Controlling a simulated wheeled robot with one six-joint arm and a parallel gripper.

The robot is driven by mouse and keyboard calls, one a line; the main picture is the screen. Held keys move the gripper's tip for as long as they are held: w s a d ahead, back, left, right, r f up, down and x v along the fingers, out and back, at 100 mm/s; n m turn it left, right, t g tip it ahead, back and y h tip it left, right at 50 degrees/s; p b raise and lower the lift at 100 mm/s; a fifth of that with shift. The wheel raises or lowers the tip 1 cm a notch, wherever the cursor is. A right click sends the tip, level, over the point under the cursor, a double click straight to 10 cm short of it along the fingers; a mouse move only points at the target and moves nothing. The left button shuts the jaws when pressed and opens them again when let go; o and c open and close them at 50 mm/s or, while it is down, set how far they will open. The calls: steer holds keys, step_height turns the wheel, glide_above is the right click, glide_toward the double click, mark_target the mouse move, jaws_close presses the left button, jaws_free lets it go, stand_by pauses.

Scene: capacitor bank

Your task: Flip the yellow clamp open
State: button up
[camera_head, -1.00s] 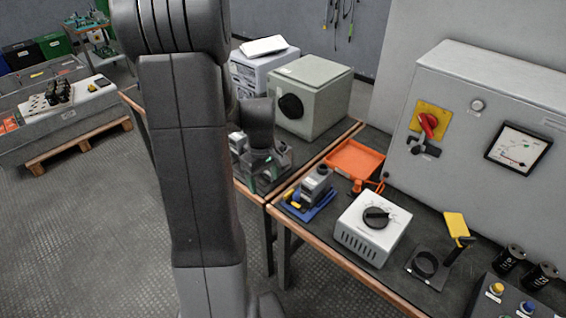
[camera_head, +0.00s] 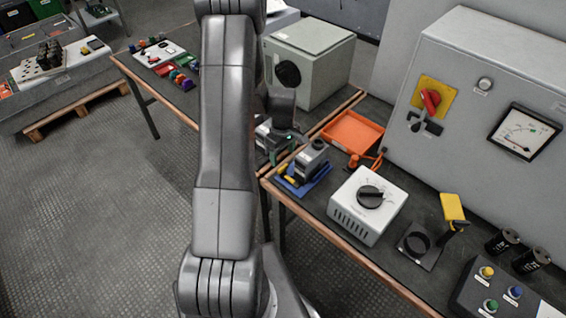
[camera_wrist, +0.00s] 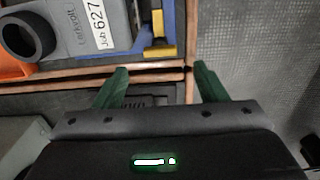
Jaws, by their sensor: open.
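The yellow clamp piece (camera_head: 452,207) is a flat yellow plate on a dark arm. In the head view my gripper (camera_head: 290,140) is partly hidden by my arm. It is near the bench corner by the blue tray, well to the left of the yellow clamp. The wrist view does not show that clamp.
A grey device (camera_head: 312,158) on a blue tray (camera_head: 297,187) with yellow parts, an orange tray (camera_head: 351,131) and a white dial box (camera_head: 368,205) lie between. A grey cabinet (camera_head: 480,110) stands behind; black cylinders (camera_head: 530,260) and a button box (camera_head: 497,290) are right.

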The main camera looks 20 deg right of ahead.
mark_target(283, 167)
steer(key=shift+f+p, duration=0.55)
steer(key=shift+f, duration=2.45)
steer(key=c, duration=1)
